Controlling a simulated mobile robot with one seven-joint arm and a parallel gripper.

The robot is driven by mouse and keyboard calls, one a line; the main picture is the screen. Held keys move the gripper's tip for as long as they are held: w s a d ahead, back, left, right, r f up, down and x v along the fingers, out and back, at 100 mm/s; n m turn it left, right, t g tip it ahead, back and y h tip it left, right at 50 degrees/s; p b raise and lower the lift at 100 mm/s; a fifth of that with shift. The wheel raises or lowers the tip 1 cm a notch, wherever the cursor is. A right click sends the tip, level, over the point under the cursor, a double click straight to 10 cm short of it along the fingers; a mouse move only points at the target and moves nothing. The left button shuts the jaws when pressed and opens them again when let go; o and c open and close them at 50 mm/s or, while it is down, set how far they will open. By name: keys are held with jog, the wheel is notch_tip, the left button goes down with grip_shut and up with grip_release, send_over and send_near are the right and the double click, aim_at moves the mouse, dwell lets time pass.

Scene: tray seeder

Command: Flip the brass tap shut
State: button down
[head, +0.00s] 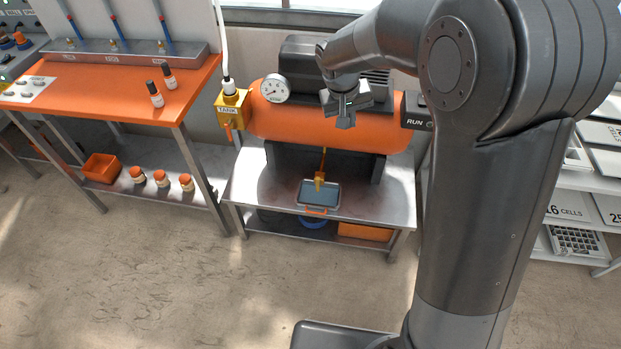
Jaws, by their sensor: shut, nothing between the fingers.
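A brass-coloured tap (319,180) hangs on a thin pipe below the orange tank (330,130), over a small grey tray (302,197). Its lever is too small for me to tell its position. A second brass-coloured fitting, a block labelled TANK (234,104), sits at the tank's left end with an orange handle (228,132) pointing down. My gripper (345,118) is in front of the tank's upper middle, above the hanging tap and to the right of the TANK block. It is shut and empty, and touches neither fitting.
A round gauge (275,88) is on the tank's left end and a RUN box (416,118) on its right. The metal stand (260,195) has bare room around the tray. An orange bench (120,90) with bottles stands left; shelves (590,182) stand right.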

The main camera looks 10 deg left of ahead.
jog(key=n+h, duration=0.1)
jog(key=n, duration=0.1)
send_over(318, 182)
jog(key=s+a, duration=0.2)
jog(key=s, duration=0.3)
notch_tip(318, 182, down, 14)
jog(key=a+f, duration=0.3)
jog(key=f, duration=0.4)
jog(key=a+f+n, duration=0.1)
jog(key=a+f, duration=0.3)
jog(key=f, duration=0.3)
jog(key=shift+s+a+f+h, duration=0.15)
jog(key=shift+s+f+h, duration=0.05)
jog(key=shift+f+h, duration=0.15)
jog(key=w+d+f, duration=0.4)
jog(key=d+f, duration=0.2)
jog(key=f, duration=0.3)
jog(key=shift+w+d+f, duration=0.15)
jog(key=shift+d, duration=0.1)
